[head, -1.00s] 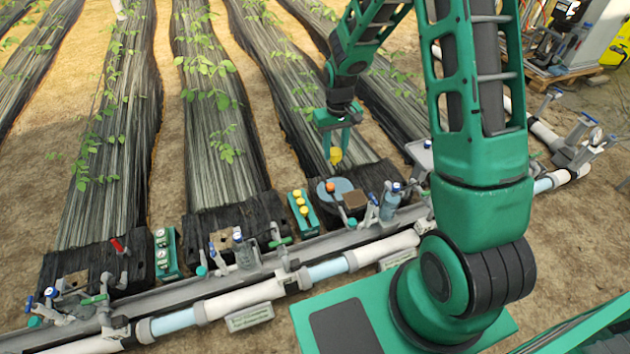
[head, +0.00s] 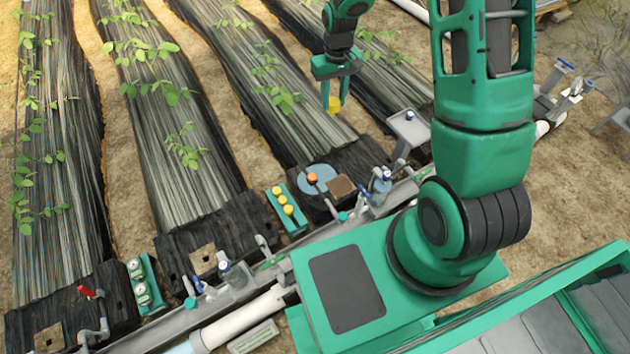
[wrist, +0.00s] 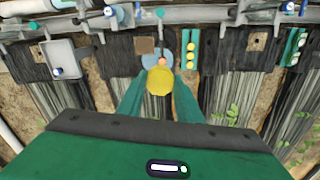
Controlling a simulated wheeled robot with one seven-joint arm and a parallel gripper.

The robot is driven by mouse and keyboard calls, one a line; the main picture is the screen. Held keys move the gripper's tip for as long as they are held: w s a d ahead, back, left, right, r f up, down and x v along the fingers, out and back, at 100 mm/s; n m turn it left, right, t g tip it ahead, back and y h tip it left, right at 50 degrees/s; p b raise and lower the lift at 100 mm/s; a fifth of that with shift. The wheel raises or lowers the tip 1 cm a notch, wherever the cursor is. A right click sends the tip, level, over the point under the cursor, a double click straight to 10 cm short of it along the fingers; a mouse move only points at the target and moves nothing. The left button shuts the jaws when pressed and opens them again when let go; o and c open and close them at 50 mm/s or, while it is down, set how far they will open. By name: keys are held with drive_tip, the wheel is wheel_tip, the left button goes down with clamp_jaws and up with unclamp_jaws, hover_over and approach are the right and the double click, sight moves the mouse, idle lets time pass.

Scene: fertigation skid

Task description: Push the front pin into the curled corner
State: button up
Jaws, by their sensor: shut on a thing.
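My gripper (head: 334,98) is shut on a yellow-headed pin (head: 334,106), held in the air above the black film of a bed. In the wrist view the round yellow pin head (wrist: 159,82) sits between the fingertips; its shank is hidden. Beyond it is a round blue-grey disc (head: 324,172) with an orange knob (head: 312,178), on the bed's dark near end. The pin is apart from this disc. A green rack (head: 276,207) holding several yellow pin heads stands left of the disc. I cannot make out a curled corner clearly.
A brown square (head: 341,187) lies right of the disc. A grey pipe rail with valves and a blue-capped bottle (head: 381,184) runs along the bed ends. A grey tray on a post (head: 408,128) stands at the right. A second green rack with white gauges (head: 145,285) is at left.

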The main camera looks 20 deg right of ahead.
drive_tip(key=shift+w+a+f, duration=0.1)
drive_tip(key=shift+w+f, duration=0.05)
drive_tip(key=shift+f, duration=0.1)
drive_tip(key=w+a+f+n, duration=0.1)
drive_tip(key=w+a+f, duration=0.1)
drive_tip(key=f, duration=1.5)
drive_tip(key=w+a+f+n, duration=0.1)
drive_tip(key=w+a+f, duration=0.15)
drive_tip(key=f, duration=1.55)
drive_tip(key=shift+s+a+f, duration=0.2)
drive_tip(key=shift+s+f, duration=0.55)
drive_tip(key=shift+f, duration=2.95)
drive_tip(key=shift+s+a+f, duration=0.25)
drive_tip(key=shift+s+f, duration=0.5)
drive_tip(key=shift+f, duration=2.95)
drive_tip(key=shift+s+a+f, duration=0.2)
drive_tip(key=shift+s+f, duration=0.55)
drive_tip(key=shift+f, duration=2.95)
drive_tip(key=shift+f, duration=0.5)
drive_tip(key=o, duration=1.1)
